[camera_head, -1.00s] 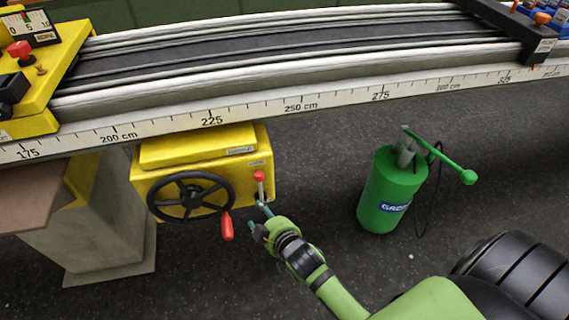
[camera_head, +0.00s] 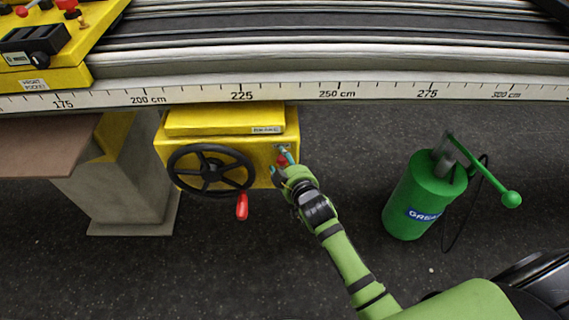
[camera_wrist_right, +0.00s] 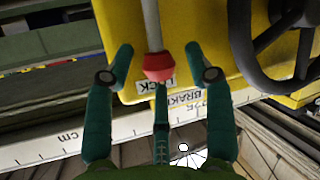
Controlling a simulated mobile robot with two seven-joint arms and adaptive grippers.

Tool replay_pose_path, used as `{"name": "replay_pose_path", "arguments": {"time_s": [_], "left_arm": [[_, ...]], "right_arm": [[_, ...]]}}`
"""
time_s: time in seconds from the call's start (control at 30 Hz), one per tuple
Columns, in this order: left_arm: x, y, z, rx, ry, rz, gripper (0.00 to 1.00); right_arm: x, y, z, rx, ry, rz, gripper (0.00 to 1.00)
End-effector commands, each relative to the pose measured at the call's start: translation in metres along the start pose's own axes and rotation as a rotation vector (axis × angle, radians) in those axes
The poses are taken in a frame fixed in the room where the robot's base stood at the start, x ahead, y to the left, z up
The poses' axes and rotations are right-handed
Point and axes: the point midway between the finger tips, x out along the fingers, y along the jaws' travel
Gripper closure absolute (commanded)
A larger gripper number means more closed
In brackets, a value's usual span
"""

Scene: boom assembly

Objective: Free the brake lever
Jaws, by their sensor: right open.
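The brake lever has a grey rod and a red knob (camera_wrist_right: 158,66), and stands on the right side of the yellow brake box (camera_head: 230,122). In the head view the knob (camera_head: 282,160) is partly hidden by my right gripper (camera_head: 280,163). A label reading BRAKE is partly visible behind the gripper. My left gripper is not in view.
A black handwheel (camera_head: 210,171) with a red handle (camera_head: 242,207) is left of the lever. A green grease pump (camera_head: 413,207) stands on the floor to the right. The ruled boom rail (camera_head: 330,92) runs above the box. A yellow control panel (camera_head: 80,72) is upper left.

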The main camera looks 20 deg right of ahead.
Motion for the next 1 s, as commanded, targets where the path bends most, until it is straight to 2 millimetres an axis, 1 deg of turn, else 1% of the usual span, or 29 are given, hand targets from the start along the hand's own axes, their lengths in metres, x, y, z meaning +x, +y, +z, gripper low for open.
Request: {"name": "replay_pose_path", "arguments": {"time_s": [0.03, 0.13, 0.17, 0.2, 0.27, 0.3, 0.67, 0.83, 1.0], "left_arm": [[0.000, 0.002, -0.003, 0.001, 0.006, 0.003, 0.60], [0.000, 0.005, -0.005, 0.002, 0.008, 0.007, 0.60], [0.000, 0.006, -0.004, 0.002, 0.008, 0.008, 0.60], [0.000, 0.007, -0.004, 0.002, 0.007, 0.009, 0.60], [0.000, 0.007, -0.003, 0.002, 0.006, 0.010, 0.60], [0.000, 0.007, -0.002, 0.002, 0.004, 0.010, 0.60], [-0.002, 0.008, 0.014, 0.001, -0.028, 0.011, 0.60], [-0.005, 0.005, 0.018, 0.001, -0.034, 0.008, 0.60], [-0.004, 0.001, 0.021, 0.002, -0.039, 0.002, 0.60]], "right_arm": [[0.000, 0.000, 0.000, 0.000, 0.000, 0.000, 0.46], [0.000, 0.000, 0.000, 0.000, -0.001, 0.000, 0.46], [0.000, 0.000, 0.000, 0.000, -0.001, 0.000, 0.50], [0.000, 0.000, 0.000, 0.000, -0.001, 0.000, 0.66], [0.000, 0.000, 0.000, 0.000, -0.001, 0.000, 0.90], [0.000, 0.000, 0.000, 0.000, -0.001, 0.000, 1.00], [-0.002, 0.003, 0.002, 0.021, 0.011, -0.005, 1.00], [-0.004, 0.011, 0.008, 0.087, 0.042, -0.019, 1.00], [-0.008, 0.024, 0.021, 0.198, 0.094, -0.041, 1.00]]}}
